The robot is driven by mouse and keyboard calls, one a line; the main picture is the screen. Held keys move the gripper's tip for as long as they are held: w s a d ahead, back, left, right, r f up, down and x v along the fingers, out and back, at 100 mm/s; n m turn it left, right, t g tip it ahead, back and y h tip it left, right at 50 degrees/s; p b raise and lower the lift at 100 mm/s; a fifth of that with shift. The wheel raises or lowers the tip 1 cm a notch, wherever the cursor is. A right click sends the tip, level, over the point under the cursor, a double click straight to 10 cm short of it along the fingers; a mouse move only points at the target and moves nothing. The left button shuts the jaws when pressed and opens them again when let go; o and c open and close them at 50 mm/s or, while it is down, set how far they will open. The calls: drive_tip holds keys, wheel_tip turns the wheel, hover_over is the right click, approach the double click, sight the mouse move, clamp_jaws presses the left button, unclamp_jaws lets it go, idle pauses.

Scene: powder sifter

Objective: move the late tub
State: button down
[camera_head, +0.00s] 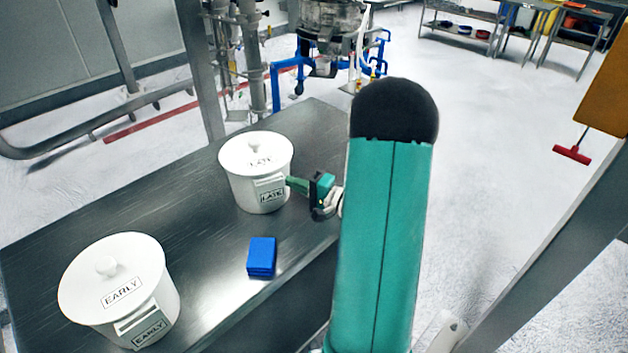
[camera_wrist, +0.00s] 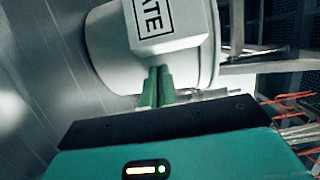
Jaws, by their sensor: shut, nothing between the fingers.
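The late tub (camera_head: 254,189) is a white lidded tub with LATE labels, standing upright on the dark metal table. It also shows in the wrist view (camera_wrist: 105,50), with its labelled front block close to the fingers. My gripper (camera_head: 290,184) is at the right side of this tub, by the labelled block. In the wrist view my gripper (camera_wrist: 158,72) has its green fingertips together, right at the edge of the block, with nothing seen between them. Whether the tips touch the block I cannot tell.
The early tub (camera_head: 121,300), white and lidded, stands at the table's near left. A blue block (camera_head: 261,257) lies between the tubs near the table's (camera_head: 200,235) front edge. A metal post (camera_head: 199,75) rises behind the table. Pipes and a hopper (camera_head: 330,20) stand beyond.

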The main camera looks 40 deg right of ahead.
sight(242, 191)
drive_tip(key=w+a, duration=0.2)
drive_tip(key=a, duration=0.1)
drive_tip(key=w+a, duration=0.2)
drive_tip(key=a, duration=0.2)
drive_tip(key=w+a, duration=0.2)
drive_tip(key=a, duration=0.2)
drive_tip(key=shift+a, duration=0.2)
drive_tip(key=shift+d, duration=0.1)
